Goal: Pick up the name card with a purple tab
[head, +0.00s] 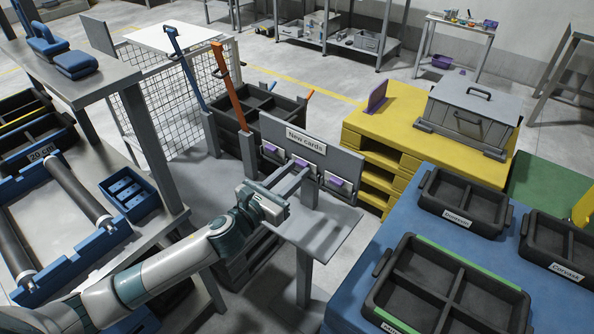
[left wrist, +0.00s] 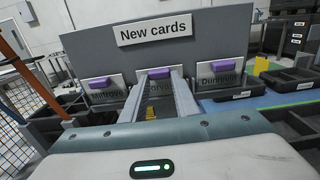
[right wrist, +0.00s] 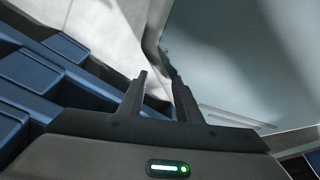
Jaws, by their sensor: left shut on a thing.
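Three name cards with purple tabs stand in a row on the grey "New cards" board (head: 345,160). In the left wrist view they are the left card (left wrist: 104,92), the middle card (left wrist: 158,90) and the right card (left wrist: 220,82). My left gripper (head: 303,170) reaches the middle card and is shut on its purple tab (left wrist: 159,72). The fingers hide parts of that card's lettering. The card still stands against the board. My right gripper (right wrist: 158,78) shows only in its own wrist view, with an empty gap between its fingers.
A blue table with dark labelled trays (head: 445,290) lies at the right. Yellow pallets (head: 385,135) carry a grey lidded box (head: 470,110). A dark bin (head: 260,105) and upright blue and orange handles (head: 228,85) stand behind the board. A rack with rollers (head: 75,190) is at the left.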

